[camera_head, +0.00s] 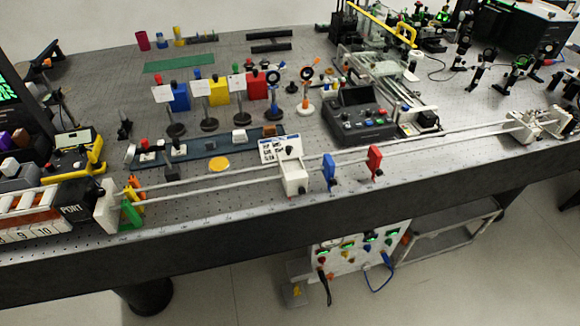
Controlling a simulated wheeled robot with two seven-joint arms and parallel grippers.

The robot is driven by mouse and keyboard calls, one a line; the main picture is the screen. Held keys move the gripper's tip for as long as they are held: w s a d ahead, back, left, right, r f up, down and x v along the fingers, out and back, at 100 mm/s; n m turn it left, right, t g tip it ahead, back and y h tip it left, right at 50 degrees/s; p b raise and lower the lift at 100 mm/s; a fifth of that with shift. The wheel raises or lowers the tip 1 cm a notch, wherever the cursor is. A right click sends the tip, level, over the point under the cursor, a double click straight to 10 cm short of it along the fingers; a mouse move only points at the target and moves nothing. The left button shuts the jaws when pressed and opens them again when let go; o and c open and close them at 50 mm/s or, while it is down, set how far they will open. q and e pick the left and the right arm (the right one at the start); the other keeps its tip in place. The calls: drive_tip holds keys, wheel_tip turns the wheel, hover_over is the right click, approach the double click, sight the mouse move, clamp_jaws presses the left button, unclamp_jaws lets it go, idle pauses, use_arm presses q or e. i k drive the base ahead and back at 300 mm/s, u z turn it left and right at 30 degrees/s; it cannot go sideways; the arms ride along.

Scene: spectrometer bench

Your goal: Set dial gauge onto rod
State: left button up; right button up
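Neither of my grippers is in view. I cannot pick out the dial gauge with certainty at this size. Two small round-headed pieces on stands are at the bench's middle: one with a dark blue base (274,110) and one with a white and orange base (305,105). Two long pale parallel rods (225,184) run along the bench's front, from a white end block (106,208) at left to a metal end mount (522,127) at right. A white carriage (294,180), a blue holder (329,170) and a red holder (375,160) sit along them. I cannot tell which rod the task names.
A dark control box (358,120) stands behind the rods. White cards on posts (163,94) stand in front of blue, yellow and red blocks. A yellow disc (218,164) lies flat. The bench's front edge (240,235) is close to the rods. Bare perforated surface shows at centre left.

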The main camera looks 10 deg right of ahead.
sight(132, 150)
drive_tip(key=k, duration=1.35)
drive_tip(key=u, duration=0.4)
drive_tip(key=i, duration=1.6)
drive_tip(key=z, duration=0.8)
